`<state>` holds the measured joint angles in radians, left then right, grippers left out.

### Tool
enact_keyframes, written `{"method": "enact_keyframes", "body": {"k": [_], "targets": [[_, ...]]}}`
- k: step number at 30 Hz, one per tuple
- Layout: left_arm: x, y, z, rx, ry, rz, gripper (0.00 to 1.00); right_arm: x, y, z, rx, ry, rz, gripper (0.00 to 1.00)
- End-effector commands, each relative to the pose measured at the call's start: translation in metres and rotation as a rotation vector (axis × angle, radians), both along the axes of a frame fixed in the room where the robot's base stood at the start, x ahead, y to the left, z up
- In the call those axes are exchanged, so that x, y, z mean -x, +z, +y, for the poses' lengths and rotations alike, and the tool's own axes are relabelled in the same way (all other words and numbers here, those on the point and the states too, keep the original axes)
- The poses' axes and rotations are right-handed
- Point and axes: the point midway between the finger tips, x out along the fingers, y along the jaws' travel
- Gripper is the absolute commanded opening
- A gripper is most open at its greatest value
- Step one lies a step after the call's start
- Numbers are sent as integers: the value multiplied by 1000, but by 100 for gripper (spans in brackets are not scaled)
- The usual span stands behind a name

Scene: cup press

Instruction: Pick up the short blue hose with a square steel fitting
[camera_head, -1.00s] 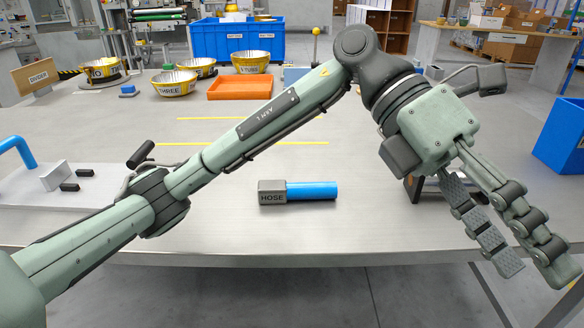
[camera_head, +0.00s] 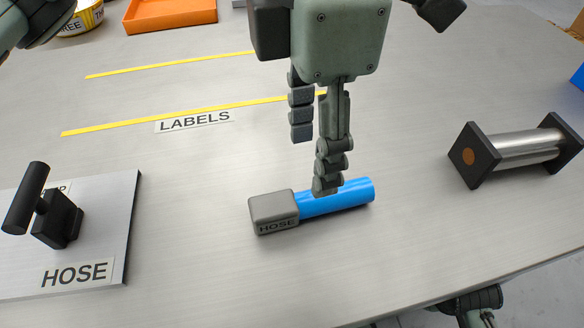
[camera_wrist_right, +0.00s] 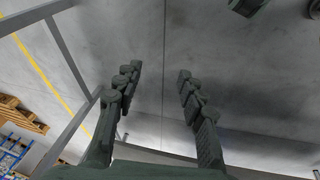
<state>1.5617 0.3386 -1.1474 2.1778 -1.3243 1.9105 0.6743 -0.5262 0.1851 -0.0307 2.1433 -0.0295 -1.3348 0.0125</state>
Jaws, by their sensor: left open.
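The short blue hose (camera_head: 352,194) lies on the grey table in the head view. Its square steel fitting (camera_head: 274,208), marked HOSE, is at its left end. My left gripper (camera_head: 313,163) points down from above and is open. Its nearer finger overlaps the hose beside the fitting and hides a little of it. The other finger shows behind the hose. I cannot tell whether the nearer finger touches the hose. My right gripper (camera_wrist_right: 160,73) is open and empty in the right wrist view, over bare floor.
A plate (camera_head: 112,225) marked HOSE with a black-handled clamp (camera_head: 52,215) is at the left. A steel cylinder between dark end plates (camera_head: 520,149) stands at the right. A LABELS strip (camera_head: 194,122) and an orange tray (camera_head: 170,14) are farther back. Table around the hose is clear.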

Motion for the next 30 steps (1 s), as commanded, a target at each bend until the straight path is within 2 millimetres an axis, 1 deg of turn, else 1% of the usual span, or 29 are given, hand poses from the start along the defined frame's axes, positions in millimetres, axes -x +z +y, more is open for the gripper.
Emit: {"method": "enact_keyframes", "body": {"k": [10,15,18,21,27,30], "targets": [[3,-35,0,-8,0,-4,53,1,-3,0,6,5,7,40],[8,-61,-2,-7,1,-3,53,0,-12,0,1,5,11,40],[8,-72,-2,-8,1,-3,53,0,-13,0,1,5,11,40],[8,-77,-2,-6,1,-6,53,0,-14,0,0,5,12,40],[7,-78,-3,-6,1,-6,53,1,-14,0,1,3,12,40],[7,-77,-2,-6,1,-6,41,1,-14,0,0,4,12,40]]}}
